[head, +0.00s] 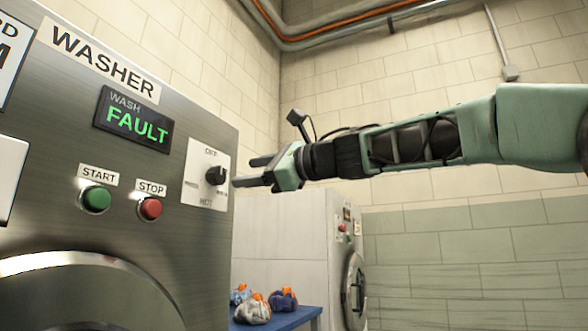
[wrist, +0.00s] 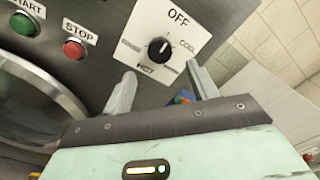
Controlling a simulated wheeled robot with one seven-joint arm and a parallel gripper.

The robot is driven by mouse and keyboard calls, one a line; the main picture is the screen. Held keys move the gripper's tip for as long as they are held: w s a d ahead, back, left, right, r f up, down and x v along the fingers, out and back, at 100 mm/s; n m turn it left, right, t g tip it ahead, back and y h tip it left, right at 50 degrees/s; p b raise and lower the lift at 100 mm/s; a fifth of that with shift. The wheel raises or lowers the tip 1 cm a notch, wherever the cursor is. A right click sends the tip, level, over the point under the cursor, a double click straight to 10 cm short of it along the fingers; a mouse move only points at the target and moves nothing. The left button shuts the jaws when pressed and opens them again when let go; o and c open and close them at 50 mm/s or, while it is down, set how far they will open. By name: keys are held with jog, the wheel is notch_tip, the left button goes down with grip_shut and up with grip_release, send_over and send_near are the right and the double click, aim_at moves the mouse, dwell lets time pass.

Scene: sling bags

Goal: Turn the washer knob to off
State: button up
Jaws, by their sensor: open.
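The washer knob (head: 215,175) is black and round on a white dial plate (head: 196,190) on the washer's steel front. In the wrist view the knob (wrist: 159,50) has OFF printed above it and HOT below it. A small pale mark shows on the knob, but I cannot tell exactly which label it points at. My gripper (head: 247,171) is open just right of the dial plate, with its fingers pointing toward the panel. In the wrist view my gripper (wrist: 161,72) has its fingertips apart, below and to either side of the knob, and nothing is between them.
A green START button (head: 96,199) and a red STOP button (head: 150,208) sit left of the dial. The display (head: 134,119) reads WASH FAULT. Wrapped bundles (head: 254,309) lie on a blue table (head: 300,318) behind the washer, near another machine (head: 354,285).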

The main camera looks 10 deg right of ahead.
jog(key=v, duration=1)
